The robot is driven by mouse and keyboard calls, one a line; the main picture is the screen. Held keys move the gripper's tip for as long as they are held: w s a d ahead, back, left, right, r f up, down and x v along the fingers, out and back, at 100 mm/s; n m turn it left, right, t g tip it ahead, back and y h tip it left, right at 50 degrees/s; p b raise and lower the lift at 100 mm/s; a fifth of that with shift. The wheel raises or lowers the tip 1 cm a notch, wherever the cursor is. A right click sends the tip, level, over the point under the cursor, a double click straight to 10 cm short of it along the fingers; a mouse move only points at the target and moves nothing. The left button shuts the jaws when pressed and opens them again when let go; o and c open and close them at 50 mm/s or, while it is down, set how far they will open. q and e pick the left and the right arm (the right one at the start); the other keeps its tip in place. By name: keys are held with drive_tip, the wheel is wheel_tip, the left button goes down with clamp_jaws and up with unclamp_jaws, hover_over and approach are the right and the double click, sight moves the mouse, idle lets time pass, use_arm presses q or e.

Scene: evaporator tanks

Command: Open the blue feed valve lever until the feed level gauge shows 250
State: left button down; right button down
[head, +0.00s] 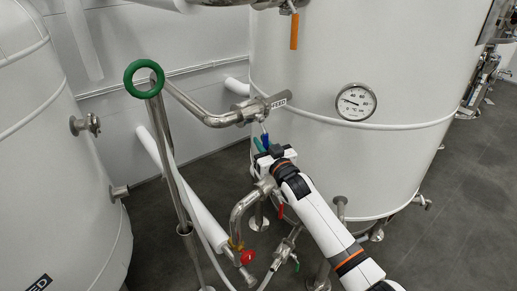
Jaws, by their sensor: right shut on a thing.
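The blue feed valve lever (265,139) hangs down below a steel pipe with a FEED label (278,103), in front of the large white tank. My right gripper (264,147) reaches up to it from the lower right and is shut on the lever's lower part. The gripper body hides the lever's lower end. A round dial gauge (356,102) sits on the tank wall, right of the lever; its needle points left, and its figures are too small to read surely. I cannot make out a level gauge reading 250. My left gripper is out of view.
A green ring handwheel (144,79) tops a steel pipe on the left. An orange lever (294,31) hangs above. Pipes and a red-handled valve (247,257) crowd the space below my gripper. A second tank (50,150) stands left. Grey floor is open at right.

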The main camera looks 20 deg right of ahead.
drive_tip(key=c, duration=1.4)
unclamp_jaws()
drive_tip(key=shift+d, duration=0.1)
drive_tip(key=s+d+f+b, duration=0.1)
drive_tip(key=s+b, duration=0.1)
drive_tip(key=s, duration=0.9)
drive_tip(key=shift+s+d, duration=0.4)
drive_tip(key=shift+f, duration=0.1)
